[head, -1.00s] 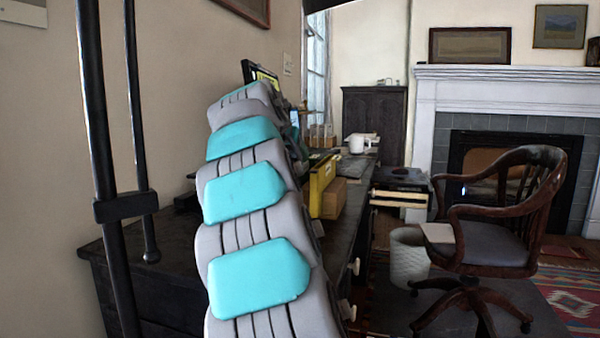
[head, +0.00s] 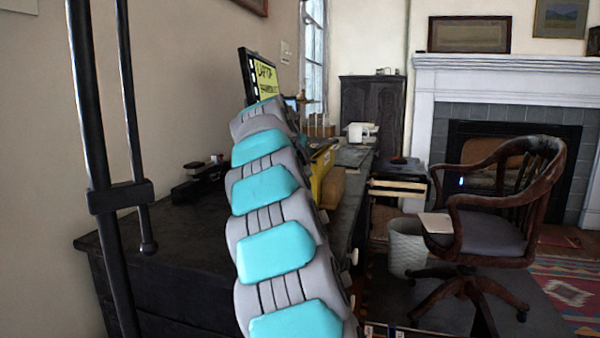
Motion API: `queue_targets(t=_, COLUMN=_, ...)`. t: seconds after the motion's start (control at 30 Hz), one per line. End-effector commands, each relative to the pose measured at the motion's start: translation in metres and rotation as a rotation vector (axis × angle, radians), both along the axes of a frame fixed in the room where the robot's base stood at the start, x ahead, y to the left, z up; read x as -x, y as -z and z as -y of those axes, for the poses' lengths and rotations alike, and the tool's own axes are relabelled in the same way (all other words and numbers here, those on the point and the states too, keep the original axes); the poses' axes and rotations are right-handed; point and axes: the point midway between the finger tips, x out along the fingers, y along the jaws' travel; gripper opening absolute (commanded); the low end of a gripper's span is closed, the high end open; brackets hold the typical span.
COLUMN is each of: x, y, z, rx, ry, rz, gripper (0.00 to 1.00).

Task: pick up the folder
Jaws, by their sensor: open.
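I cannot tell for sure which thing is the folder. A thin, flat, cream-coloured piece (head: 436,222) lies at the front left of the wooden chair's seat and looks folder-like. A yellow upright item (head: 321,170) stands on the dark desk, partly hidden behind my grey and turquoise arm. My arm runs up through the middle of the head view. My gripper does not show, so its place relative to either item is hidden.
The wooden swivel chair (head: 500,205) stands right of the dark desk (head: 190,235). A pale wastebasket (head: 406,248) stands between them. A fireplace (head: 500,150) is behind.

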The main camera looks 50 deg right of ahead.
Motion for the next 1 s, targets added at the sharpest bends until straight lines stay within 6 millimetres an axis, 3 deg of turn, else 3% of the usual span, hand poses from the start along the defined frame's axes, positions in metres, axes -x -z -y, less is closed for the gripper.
queue_targets(t=0.1, x=-0.0001, y=-0.0006, z=-0.0006, rx=0.001, ry=0.000, rz=0.000, gripper=0.60)
queue_targets(t=0.63, x=-0.0002, y=-0.0011, z=-0.0010, rx=0.002, ry=-0.001, rz=0.001, gripper=0.01)
queue_targets(t=1.0, x=-0.0001, y=-0.0014, z=-0.0010, rx=0.002, ry=-0.001, rz=0.001, gripper=0.00)
